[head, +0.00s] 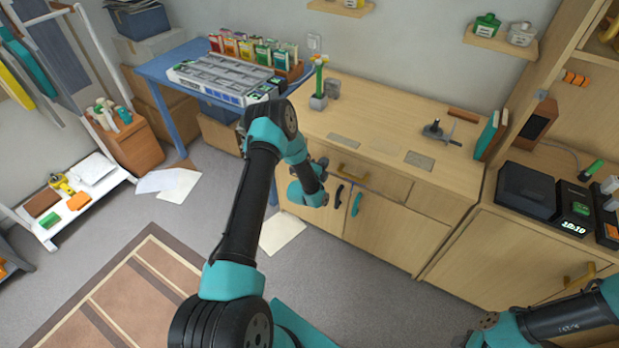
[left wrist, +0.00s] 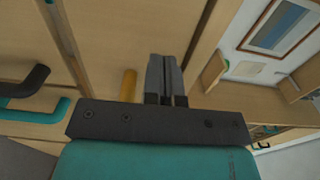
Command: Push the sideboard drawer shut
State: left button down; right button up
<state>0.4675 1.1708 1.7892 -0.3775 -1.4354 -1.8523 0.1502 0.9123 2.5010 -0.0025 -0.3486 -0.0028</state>
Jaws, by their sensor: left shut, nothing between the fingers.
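The wooden sideboard (head: 455,182) stands against the back wall. Its drawer (head: 388,184), with a yellow handle (head: 352,174), is just below the top; it looks close to flush, but I cannot tell whether a gap is left. My left gripper (head: 323,163) is at the drawer front, left of the handle. In the left wrist view my left gripper's fingers (left wrist: 165,78) are together and empty, beside the yellow handle (left wrist: 128,86). I cannot tell whether the fingertips touch the wood. My right arm enters at the lower right; its gripper does not show.
Cupboard doors below have a black handle (head: 339,195) and a teal handle (head: 356,203). A vase with flowers (head: 318,100) and a small dark stand (head: 434,130) are on the sideboard top. A blue table (head: 160,66) stands to the left. The floor in front is mostly clear.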

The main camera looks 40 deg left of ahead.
pick_arm(q)
jog(key=s+d, duration=0.1)
jog(key=s, duration=0.9)
jog(key=shift+s, duration=0.4)
jog(key=shift+d, duration=0.1)
jog(key=s+d+f+n+g+h, duration=0.2)
jog(key=s+d+n+g, duration=0.15)
jog(key=d, duration=0.25)
jog(key=s+d+f+n+g+h, duration=0.1)
jog(key=s+d+n+g+h, duration=0.1)
jog(key=d+n+g, duration=0.35)
jog(key=s+d+r+n+g, duration=0.1)
jog(key=s+d+n+g, duration=0.3)
jog(key=s, duration=0.4)
jog(key=s+d+r+n+g+h, duration=0.1)
jog(key=s+d+n+g, duration=0.3)
jog(key=s, duration=0.4)
jog(key=shift+s+d+n+h, duration=0.35)
jog(key=shift+d+n, duration=0.45)
jog(key=shift+d, duration=0.35)
